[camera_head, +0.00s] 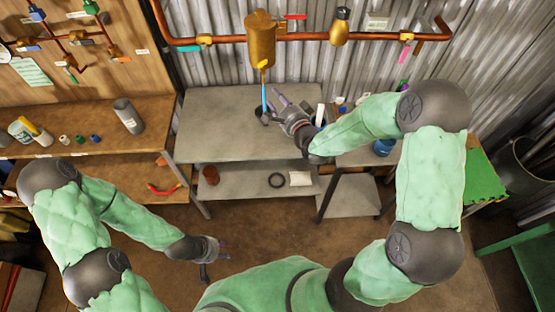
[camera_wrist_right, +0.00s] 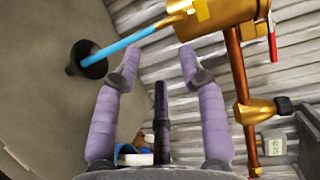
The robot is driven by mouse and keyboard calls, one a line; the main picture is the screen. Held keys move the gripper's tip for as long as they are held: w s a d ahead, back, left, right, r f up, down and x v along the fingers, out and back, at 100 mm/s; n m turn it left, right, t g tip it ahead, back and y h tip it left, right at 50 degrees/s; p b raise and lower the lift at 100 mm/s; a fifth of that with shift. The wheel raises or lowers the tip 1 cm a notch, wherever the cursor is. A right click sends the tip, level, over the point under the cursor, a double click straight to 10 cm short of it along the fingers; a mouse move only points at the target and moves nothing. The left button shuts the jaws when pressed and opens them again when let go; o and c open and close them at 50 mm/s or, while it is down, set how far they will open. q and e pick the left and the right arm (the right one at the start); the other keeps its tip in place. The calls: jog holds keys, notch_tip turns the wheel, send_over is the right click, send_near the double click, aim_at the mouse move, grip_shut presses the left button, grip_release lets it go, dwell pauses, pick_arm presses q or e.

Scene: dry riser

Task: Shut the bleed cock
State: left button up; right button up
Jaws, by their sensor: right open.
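A brass vessel (camera_head: 260,40) hangs on the copper pipe in the head view. A small cock with a yellow handle (camera_head: 263,64) sits at its bottom; its yellow part (camera_wrist_right: 201,9) and brass spout (camera_wrist_right: 172,20) show at the top of the right wrist view. A bright blue stream or tube (camera_wrist_right: 122,47) runs from the spout to a black funnel-shaped cup (camera_wrist_right: 88,60). My right gripper (camera_wrist_right: 159,66) is open and empty, below and apart from the cock, with the blue stream beyond its fingertips. My left gripper (camera_head: 220,249) is low over the floor, its jaws too small to judge.
A red lever (camera_head: 293,17) is beside the vessel, and another brass fitting (camera_head: 340,27) is to the right. A grey table (camera_head: 210,115) stands below. A wooden bench (camera_head: 80,150) with a grey cylinder (camera_head: 128,116) is at left. Corrugated wall stands behind the pipe.

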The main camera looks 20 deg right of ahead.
jog(key=s+a+f+n+g, duration=0.1)
jog(key=s+f+g, duration=0.1)
jog(key=f, duration=0.4)
jog(key=s+a+f+n+g, duration=0.1)
jog(key=s+f+n+g, duration=0.1)
jog(key=s+f, duration=0.2)
jog(key=s+a+f+n+g, duration=0.1)
jog(key=s+f+n+g, duration=0.1)
jog(key=f, duration=0.8)
jog(key=shift+s+a+g, duration=0.2)
jog(key=shift+s+g, duration=0.25)
jog(key=shift+g, duration=0.05)
jog(key=shift+w, duration=0.1)
